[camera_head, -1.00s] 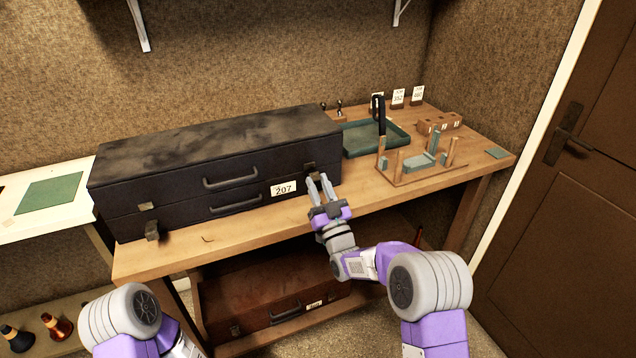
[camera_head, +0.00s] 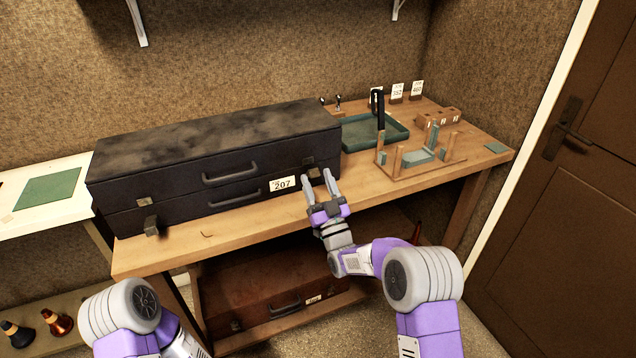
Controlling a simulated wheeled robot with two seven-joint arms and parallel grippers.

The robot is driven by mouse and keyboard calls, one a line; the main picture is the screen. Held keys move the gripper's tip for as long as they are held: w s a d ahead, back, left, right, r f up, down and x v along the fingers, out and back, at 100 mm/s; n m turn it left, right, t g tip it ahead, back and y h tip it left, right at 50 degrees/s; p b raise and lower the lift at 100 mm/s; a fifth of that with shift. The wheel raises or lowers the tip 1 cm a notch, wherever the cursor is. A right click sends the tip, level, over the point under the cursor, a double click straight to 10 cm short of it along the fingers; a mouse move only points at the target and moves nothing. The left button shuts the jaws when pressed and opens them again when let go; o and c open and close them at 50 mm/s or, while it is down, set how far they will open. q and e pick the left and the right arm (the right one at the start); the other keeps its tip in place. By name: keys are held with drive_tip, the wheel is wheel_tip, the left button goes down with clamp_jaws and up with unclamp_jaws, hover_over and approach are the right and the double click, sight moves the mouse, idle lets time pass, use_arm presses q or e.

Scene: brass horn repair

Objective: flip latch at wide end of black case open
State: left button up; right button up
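The long black case (camera_head: 230,157) lies closed on the wooden bench, with handles and a 207 tag on its front. One latch (camera_head: 145,202) is near the left end of the front, with a metal piece (camera_head: 151,225) jutting out below it. Another latch (camera_head: 313,173) is near the right end, small and dark; its exact position is hard to tell. My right gripper (camera_head: 317,180) is open and empty, its fingertips just in front of the right-end latch. I cannot tell whether they touch it. My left arm shows at the lower left, but its gripper is out of view.
The wooden bench (camera_head: 245,233) has a clear front strip. Right of the case are a green tray (camera_head: 358,136) and a wooden stand with upright pegs (camera_head: 425,168). A brown case (camera_head: 265,290) lies on the shelf below. A door (camera_head: 560,210) is at the right.

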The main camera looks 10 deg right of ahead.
drive_tip(key=v, duration=0.7)
drive_tip(key=shift+s+p, duration=0.25)
drive_tip(key=shift+p, duration=0.2)
drive_tip(key=shift+d+f, duration=0.1)
drive_tip(key=shift+f, duration=0.05)
